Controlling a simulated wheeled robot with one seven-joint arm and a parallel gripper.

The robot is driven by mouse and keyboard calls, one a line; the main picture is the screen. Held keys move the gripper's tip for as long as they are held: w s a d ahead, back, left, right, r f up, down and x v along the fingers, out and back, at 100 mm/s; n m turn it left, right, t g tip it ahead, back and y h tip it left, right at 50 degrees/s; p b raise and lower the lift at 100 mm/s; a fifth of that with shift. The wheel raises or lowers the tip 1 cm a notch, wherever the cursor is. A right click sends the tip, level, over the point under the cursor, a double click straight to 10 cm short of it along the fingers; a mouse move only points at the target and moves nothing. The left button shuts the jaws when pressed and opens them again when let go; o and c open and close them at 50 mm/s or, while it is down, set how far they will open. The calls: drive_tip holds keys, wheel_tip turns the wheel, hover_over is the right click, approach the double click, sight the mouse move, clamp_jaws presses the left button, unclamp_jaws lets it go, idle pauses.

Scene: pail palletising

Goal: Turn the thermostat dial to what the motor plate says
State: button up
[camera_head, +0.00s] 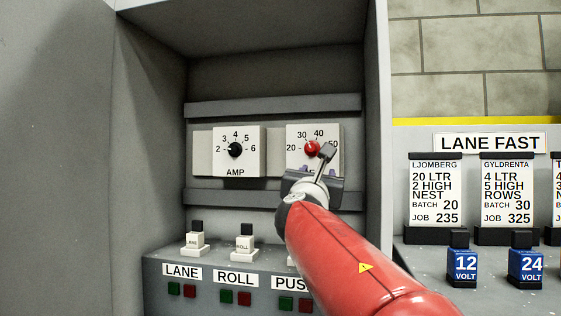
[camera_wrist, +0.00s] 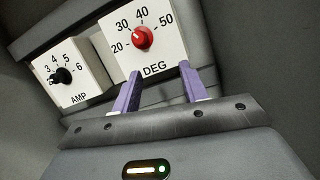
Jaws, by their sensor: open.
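The thermostat dial is a red round knob (camera_head: 312,149) on a white plate marked 20, 30, 40 and 50. In the wrist view the red knob (camera_wrist: 142,37) shows with the label DEG below it. Its pointer seems to face up and left, near 30, but the mark is too small to be sure. My gripper (camera_wrist: 159,70) is open and empty, its two purple fingers apart, just below and in front of the DEG plate. In the head view my gripper (camera_head: 322,165) hides the plate's lower part. I see no motor plate in either view.
A black AMP dial (camera_head: 235,149), marked 2 to 6, sits left of the thermostat, inside a grey cabinet. Switches labelled LANE and ROLL (camera_head: 244,243) stand below. To the right are job cards (camera_head: 507,195) and blue 12 and 24 volt blocks (camera_head: 463,263).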

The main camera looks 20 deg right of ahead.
sight(311, 149)
drive_tip(key=w+d+r+n+p, duration=0.1)
drive_tip(key=w+r, duration=0.1)
drive_tip(key=w+r+n+t, duration=0.1)
drive_tip(key=w, duration=0.2)
drive_tip(key=w+d+r+n+p, duration=0.1)
drive_tip(key=w+r+n, duration=0.1)
drive_tip(key=w, duration=0.1)
drive_tip(key=shift+d+r+p, duration=0.3)
drive_tip(key=shift+p, duration=0.05)
clamp_jaws()
